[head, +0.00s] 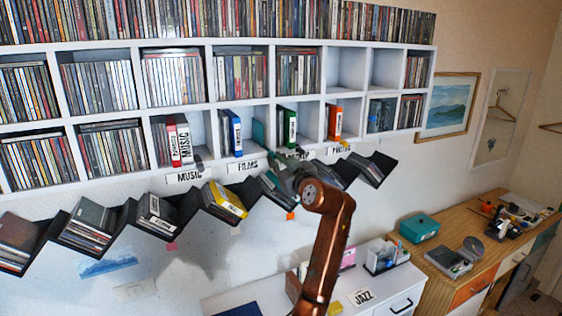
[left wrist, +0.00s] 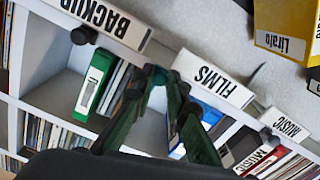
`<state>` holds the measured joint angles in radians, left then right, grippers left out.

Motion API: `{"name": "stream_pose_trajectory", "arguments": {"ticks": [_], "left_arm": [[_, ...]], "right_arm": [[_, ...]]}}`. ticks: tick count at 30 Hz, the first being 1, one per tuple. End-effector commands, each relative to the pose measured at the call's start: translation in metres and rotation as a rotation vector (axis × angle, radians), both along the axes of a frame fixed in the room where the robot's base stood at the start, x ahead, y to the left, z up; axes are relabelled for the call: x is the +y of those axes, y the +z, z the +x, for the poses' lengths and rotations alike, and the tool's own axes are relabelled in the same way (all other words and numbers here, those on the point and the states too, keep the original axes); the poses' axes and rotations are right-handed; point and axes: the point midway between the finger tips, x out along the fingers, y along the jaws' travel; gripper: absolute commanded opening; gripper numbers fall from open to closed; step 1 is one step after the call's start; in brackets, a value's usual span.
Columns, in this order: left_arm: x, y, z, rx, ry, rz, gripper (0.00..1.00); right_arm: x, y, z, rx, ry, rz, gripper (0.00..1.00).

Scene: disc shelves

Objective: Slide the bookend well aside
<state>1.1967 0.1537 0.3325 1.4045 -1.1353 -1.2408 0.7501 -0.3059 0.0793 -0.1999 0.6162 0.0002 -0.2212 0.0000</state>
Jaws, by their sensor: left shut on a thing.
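A teal-green bookend plate (head: 258,133) stands upright in the cubby above the FILMS label (head: 248,166), to the right of a blue case (head: 235,133). My left gripper (head: 284,164) is at the lower front edge of this cubby row, right of the FILMS label. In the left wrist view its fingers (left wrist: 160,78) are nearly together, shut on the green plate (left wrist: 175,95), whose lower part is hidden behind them. The blue case also shows in the left wrist view (left wrist: 210,114). My right gripper is not in view.
The neighbouring cubby holds a green case (head: 290,128) and discs. An orange case (head: 335,120) stands farther right. Below runs a zigzag rack (head: 190,205) with several discs and a yellow case (head: 224,199). Bare cubby space shows on both sides of the bookend.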

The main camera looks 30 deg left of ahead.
Motion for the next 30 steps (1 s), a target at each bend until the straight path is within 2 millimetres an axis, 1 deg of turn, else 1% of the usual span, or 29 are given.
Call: {"name": "stream_pose_trajectory", "arguments": {"ticks": [2,3,6,10,16,18,20,23,25,30], "left_arm": [[0.0,0.001,-0.001,-0.001,0.002,0.002,0.0],[0.0,0.001,-0.001,-0.001,0.002,0.002,0.15],[0.0,0.001,0.0,-0.001,0.001,0.002,0.22],[-0.002,0.001,0.001,-0.001,-0.002,0.001,0.31],[-0.002,0.001,0.001,-0.001,-0.002,0.001,0.31],[-0.002,0.0,0.001,0.0,-0.002,0.0,0.31],[-0.004,0.0,0.0,0.0,-0.003,0.001,0.31],[-0.013,0.0,-0.005,-0.001,-0.004,0.001,0.31],[-0.022,0.0,-0.011,-0.002,-0.004,0.0,0.31],[-0.054,0.0,-0.029,-0.002,-0.005,0.0,0.31]], "right_arm": [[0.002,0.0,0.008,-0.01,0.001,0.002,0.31],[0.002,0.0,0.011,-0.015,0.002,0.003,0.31],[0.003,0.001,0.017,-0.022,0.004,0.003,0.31],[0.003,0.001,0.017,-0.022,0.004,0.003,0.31],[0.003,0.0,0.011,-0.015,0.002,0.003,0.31],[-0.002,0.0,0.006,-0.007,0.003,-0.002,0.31],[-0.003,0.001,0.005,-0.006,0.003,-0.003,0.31],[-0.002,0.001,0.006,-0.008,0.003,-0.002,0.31],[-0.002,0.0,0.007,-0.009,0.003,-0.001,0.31],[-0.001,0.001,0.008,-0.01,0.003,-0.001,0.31]]}}
